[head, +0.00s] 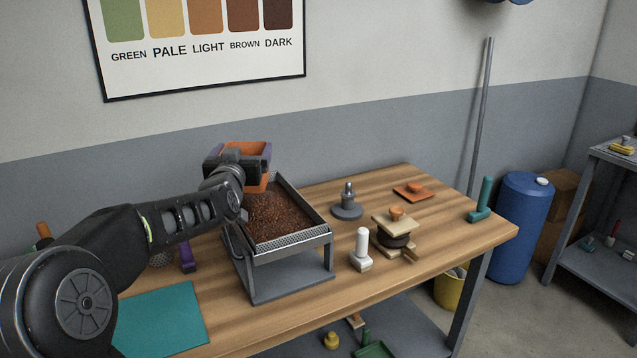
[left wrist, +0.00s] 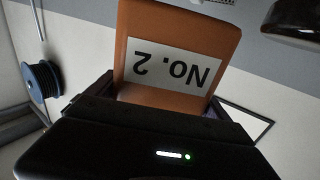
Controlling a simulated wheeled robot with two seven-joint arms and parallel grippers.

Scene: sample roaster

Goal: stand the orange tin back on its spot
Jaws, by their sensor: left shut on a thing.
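My left gripper (head: 240,160) is shut on the orange tin (head: 257,184) and holds it above the back left corner of the bean tray. The gripper and wrist hide much of the tin in the head view. In the left wrist view the tin (left wrist: 180,35) rises between the jaws (left wrist: 165,98), with a white "No. 2" label (left wrist: 168,66) reading upside down. I cannot see inside the tin. My right gripper is in neither view.
The mesh-sided tray (head: 290,247) of brown beans stands on the wooden table. A teal mat (head: 165,315) lies front left. An orange square with a knob (head: 413,191), a grey weight-like piece (head: 347,207), a white-handled piece (head: 361,250) and a teal tool (head: 482,203) stand right.

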